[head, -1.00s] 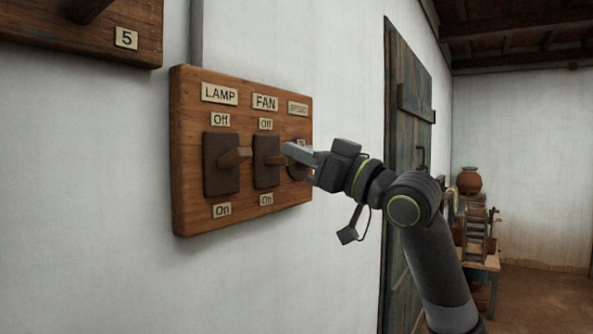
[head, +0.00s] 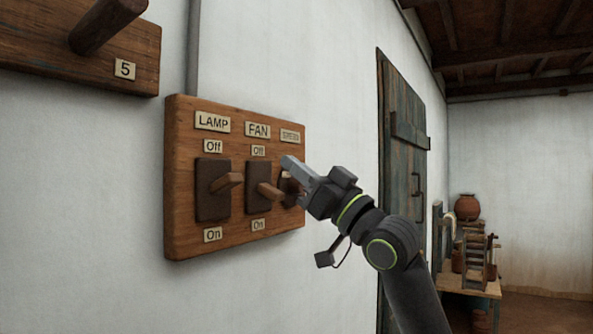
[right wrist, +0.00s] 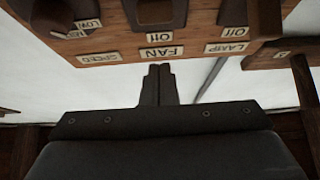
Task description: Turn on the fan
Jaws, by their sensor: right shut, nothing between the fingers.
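A wooden switch board (head: 185,225) on the white wall carries LAMP, FAN and SPEED controls. The FAN switch (head: 252,178) has Off above and On below; its wooden lever (head: 270,191) slopes down towards On. My right gripper (head: 288,162) is shut and empty, up and to the right of the FAN lever, partly covering the speed control (head: 289,187). In the right wrist view, which shows the labels upside down, the shut fingers (right wrist: 158,70) point at the FAN label (right wrist: 162,52). My left gripper is not in view.
A second wooden board with a peg (head: 105,25) and a 5 label hangs at upper left. A weathered door (head: 402,150) is right of the switch board. A table with a clay pot (head: 467,207) stands further back. The wall below the board is clear.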

